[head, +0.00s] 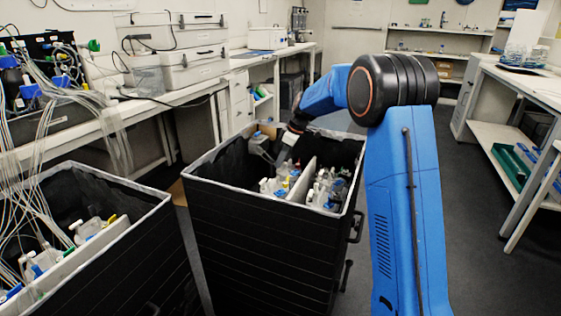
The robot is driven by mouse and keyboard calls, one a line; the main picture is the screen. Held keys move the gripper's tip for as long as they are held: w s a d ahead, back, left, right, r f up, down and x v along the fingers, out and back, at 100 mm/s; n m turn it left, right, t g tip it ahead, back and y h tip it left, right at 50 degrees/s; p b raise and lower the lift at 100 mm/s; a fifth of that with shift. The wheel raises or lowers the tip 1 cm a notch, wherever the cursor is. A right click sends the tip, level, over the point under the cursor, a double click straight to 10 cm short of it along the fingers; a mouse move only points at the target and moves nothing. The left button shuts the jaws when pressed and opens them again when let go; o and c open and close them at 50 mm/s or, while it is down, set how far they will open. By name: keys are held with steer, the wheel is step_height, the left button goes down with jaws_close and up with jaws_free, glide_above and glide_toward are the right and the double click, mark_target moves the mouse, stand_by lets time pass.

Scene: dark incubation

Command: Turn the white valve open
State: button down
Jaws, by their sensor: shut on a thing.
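My blue arm reaches over the middle black bin, and its wrist bends down into the bin's far part. My gripper (291,137) is small and dark at the bin's far inner side, shut on a small white piece that looks like the white valve (289,139). The fingertips are too small to make out, and the valve's turn angle cannot be told. A clear container (261,146) stands just left of the gripper. Several bottles with white and coloured fittings (277,186) stand nearer in the bin.
The black bin (265,238) has a pale rim and a white divider (302,180). A second black bin (120,270) with bottles and tubing stands at left. A bench (180,92) with grey cases (185,68) runs behind. Shelving (510,150) stands at right, with clear floor before it.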

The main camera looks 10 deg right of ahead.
steer(key=c, duration=2.1)
jaws_free()
steer(key=shift+d+r, duration=0.1)
steer(key=v, duration=1.7)
steer(key=shift+r, duration=0.15)
